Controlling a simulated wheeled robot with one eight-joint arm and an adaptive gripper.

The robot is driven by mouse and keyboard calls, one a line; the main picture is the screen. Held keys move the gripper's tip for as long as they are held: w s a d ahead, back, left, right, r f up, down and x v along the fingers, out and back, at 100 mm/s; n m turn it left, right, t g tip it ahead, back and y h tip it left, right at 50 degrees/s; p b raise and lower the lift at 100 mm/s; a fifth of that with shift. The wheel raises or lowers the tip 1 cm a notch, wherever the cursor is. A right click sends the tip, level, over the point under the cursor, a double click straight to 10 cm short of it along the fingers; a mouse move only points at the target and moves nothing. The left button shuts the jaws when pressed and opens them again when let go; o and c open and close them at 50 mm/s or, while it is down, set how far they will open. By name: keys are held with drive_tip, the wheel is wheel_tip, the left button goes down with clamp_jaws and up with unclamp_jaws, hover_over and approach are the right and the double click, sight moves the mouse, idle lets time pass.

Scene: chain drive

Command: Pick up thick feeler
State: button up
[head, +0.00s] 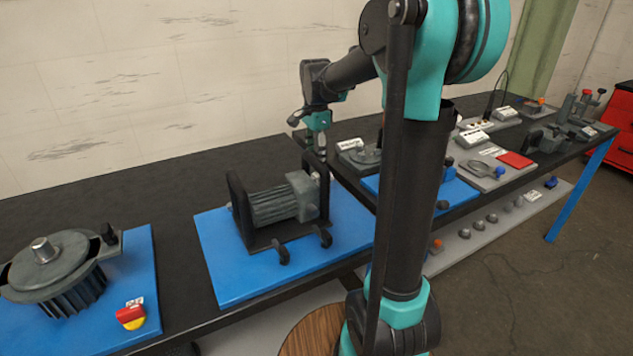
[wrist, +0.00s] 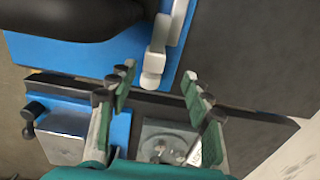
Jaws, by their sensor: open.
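My gripper (head: 318,145) is over the back of the bench, behind the motor, in the head view. I cannot pick out the thick feeler for certain in either view. A grey plate with a round disc (wrist: 165,140) lies beyond the fingers in the wrist view. A labelled grey plate with a round part (head: 365,157) stands just right of my gripper in the head view.
A motor (head: 272,205) in a black frame stands on a blue mat (head: 225,280). A finned machine (head: 55,265) and a red-yellow switch (head: 131,317) are at left. Several small fixtures and a red pad (head: 515,159) fill the right. The bench's back left (head: 110,210) is clear.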

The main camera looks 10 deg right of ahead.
sight(316, 174)
drive_tip(key=shift+s+a+f, duration=0.1)
drive_tip(key=shift+s+f, duration=0.05)
drive_tip(key=shift+f, duration=1)
drive_tip(key=shift+s+f, duration=0.2)
drive_tip(key=shift+f, duration=1)
drive_tip(key=shift+s+a+f, duration=0.1)
drive_tip(key=shift+s+f, duration=0.05)
drive_tip(key=shift+f, duration=1)
clamp_jaws()
